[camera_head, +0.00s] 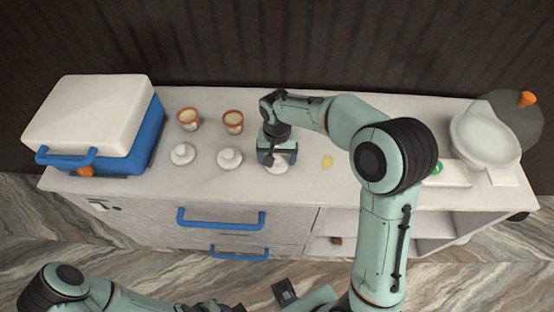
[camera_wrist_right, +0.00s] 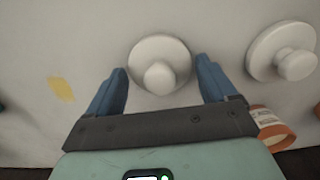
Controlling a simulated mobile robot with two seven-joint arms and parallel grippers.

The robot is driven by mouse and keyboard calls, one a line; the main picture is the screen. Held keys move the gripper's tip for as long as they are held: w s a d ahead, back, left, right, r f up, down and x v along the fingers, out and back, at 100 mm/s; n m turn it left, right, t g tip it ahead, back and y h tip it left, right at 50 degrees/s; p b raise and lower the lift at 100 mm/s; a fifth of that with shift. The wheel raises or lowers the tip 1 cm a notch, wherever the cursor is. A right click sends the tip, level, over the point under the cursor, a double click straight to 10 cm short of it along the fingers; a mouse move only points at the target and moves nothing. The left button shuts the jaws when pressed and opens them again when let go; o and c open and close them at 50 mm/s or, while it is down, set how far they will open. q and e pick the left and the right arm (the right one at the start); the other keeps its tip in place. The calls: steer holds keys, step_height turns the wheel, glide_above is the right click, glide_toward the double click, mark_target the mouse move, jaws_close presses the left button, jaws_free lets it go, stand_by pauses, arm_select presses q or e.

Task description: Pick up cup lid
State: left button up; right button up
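Three white cup lids with round knobs lie in a row on the counter. The right lid (camera_head: 277,166) is partly hidden under my right gripper (camera_head: 276,158) in the head view. In the right wrist view this lid (camera_wrist_right: 160,62) sits between the two blue fingers of my right gripper (camera_wrist_right: 162,80), which is open with space on both sides of the knob. The middle lid (camera_head: 229,158) also shows in the wrist view (camera_wrist_right: 283,52). The left lid (camera_head: 182,154) lies farther left. My left arm shows at the lower left of the head view; its fingers are not clearly visible.
Two filled brown cups (camera_head: 188,119) (camera_head: 233,122) stand behind the lids. A blue and white box (camera_head: 92,124) stands at the left of the counter (camera_head: 320,190). A yellow patch (camera_head: 327,162) lies right of the gripper. A white bowl (camera_head: 485,138) is at the far right.

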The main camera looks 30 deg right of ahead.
mark_target(277, 156)
steer(key=c, duration=0.5)
steer(key=shift+c, duration=0.2)
steer(key=shift+r, duration=0.15)
